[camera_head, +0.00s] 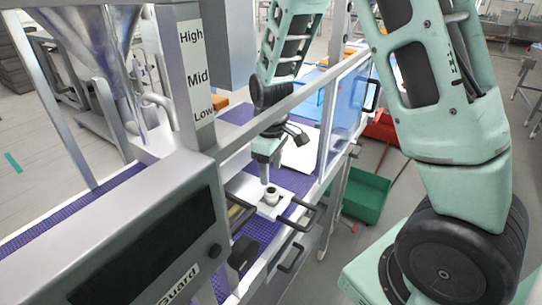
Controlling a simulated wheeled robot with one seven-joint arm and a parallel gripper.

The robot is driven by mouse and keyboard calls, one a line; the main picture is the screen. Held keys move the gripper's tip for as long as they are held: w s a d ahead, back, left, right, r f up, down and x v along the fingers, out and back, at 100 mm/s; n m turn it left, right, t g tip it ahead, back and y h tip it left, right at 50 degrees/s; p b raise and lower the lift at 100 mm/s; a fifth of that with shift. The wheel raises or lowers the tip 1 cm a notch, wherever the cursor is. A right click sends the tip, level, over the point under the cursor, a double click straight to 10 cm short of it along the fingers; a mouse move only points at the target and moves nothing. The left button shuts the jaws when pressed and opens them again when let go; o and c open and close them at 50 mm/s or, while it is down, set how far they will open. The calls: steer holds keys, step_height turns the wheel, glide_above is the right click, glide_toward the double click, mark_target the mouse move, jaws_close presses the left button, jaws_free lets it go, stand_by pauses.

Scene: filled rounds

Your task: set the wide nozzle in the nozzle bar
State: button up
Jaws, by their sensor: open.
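My gripper (265,180) points down over the conveyor, just above a small light, round, hollow-looking piece (270,196). This piece stands upright on a pale metal plate (281,208). It may be the wide nozzle, but at this size I cannot be sure. The gripper's tips are close to the piece's top; I cannot tell whether they touch it. My gripper is open. I cannot clearly pick out the nozzle bar; the pale plate may be part of it.
A metal rail (290,106) runs above the purple belt (262,228). A grey machine housing (120,235) fills the lower left, and a steel hopper (95,45) stands at the upper left. Black handles (291,258) line the near side. A green bin (365,195) stands on the floor.

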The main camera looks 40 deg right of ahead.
steer(key=shift+r+b, duration=0.45)
steer(key=shift+r, duration=2.15)
